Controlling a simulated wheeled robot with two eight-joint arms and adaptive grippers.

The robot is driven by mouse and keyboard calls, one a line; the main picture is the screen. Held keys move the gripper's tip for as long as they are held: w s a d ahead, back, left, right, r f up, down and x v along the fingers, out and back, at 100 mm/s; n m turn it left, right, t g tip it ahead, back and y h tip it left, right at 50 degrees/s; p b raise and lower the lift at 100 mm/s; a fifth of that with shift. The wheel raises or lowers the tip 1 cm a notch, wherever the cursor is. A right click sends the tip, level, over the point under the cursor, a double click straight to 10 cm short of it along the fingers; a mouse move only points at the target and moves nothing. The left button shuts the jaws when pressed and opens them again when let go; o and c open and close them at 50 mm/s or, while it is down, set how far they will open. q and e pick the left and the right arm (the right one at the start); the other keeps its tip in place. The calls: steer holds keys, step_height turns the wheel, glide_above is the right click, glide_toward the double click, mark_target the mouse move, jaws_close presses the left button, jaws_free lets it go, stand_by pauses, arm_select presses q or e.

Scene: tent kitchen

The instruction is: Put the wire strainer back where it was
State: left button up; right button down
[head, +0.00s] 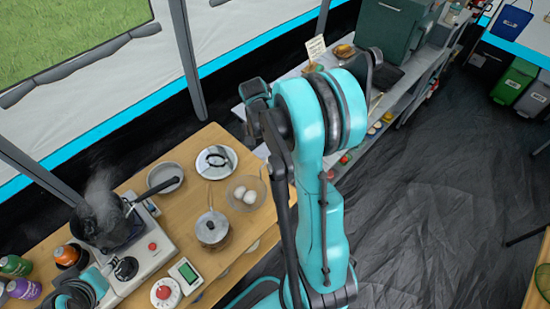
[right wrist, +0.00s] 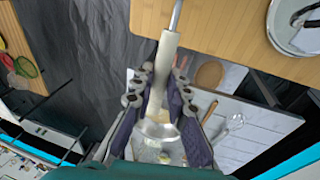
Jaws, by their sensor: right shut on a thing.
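In the right wrist view my right gripper (right wrist: 160,140) is shut around the pale handle of a long utensil (right wrist: 163,65). Its metal shaft runs up past the top edge, over the wooden table's edge. The utensil's head is out of frame, so I cannot see whether it is the wire strainer. A pale ring shows at the lower end of the handle, between the fingers.
A whisk (right wrist: 233,122) lies on a pale surface.

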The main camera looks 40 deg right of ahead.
steer(key=shift+f+b, duration=0.5)
steer(key=shift+f, duration=1.6)
steer(key=c, duration=1.5)
jaws_free()
